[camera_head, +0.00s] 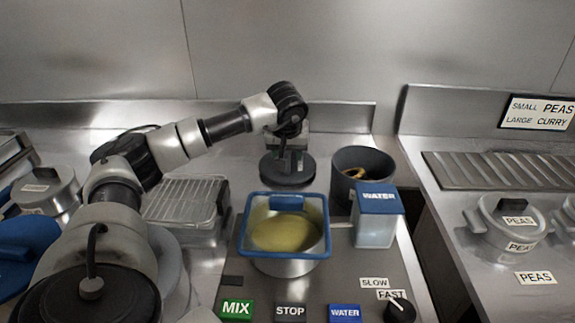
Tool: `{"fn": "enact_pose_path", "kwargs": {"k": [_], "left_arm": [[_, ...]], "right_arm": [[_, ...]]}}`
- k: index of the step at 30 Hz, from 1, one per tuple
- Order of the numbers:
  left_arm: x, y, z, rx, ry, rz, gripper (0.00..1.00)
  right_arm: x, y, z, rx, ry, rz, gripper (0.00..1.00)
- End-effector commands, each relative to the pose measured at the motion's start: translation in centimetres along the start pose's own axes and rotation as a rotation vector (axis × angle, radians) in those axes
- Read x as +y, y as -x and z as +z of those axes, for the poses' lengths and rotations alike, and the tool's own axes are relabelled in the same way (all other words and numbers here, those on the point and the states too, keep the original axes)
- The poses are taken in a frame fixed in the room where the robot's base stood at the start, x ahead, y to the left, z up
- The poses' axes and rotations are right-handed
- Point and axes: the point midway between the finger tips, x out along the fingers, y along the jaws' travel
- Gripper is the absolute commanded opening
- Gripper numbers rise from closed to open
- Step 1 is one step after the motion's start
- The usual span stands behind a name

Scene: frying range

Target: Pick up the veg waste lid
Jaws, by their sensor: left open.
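The veg waste lid, a dark grey round disc (287,172), lies flat on the steel counter behind the blue-rimmed vessel. My left gripper (287,152) points down right over the middle of the lid, with its jaws open. The lid's handle is hidden by the gripper, and I cannot tell whether the fingers touch it. To the right of the lid stands a dark grey bin (347,188), uncovered, with yellowish scraps inside. My right gripper is not in view.
A blue-rimmed vessel (283,198) with yellow contents stands in front of the lid. A blue-topped WATER container (376,200) stands in front of the bin. A wire-topped tray (186,200) is at the left. The steel back wall is close behind.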

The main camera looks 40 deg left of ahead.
Motion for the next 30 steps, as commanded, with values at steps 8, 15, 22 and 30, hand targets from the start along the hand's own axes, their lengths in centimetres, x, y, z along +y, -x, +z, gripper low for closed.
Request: {"fn": "enact_pose_path", "kwargs": {"k": [8, 15, 22, 30], "left_arm": [[0.03, 0.03, 0.01, 0.0, 0.0, 0.001, 0.47], [0.03, -0.1, 0.08, 0.0, 0.0, 0.001, 0.36], [0.03, -0.09, 0.08, 0.0, 0.0, 0.001, 0.01], [0.04, -0.03, 0.03, 0.001, 0.0, 0.001, 0.0]], "right_arm": [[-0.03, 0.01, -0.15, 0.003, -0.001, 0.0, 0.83], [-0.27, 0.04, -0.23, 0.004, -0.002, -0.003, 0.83], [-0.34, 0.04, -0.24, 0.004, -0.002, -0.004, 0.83], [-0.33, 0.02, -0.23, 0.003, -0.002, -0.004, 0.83]]}}
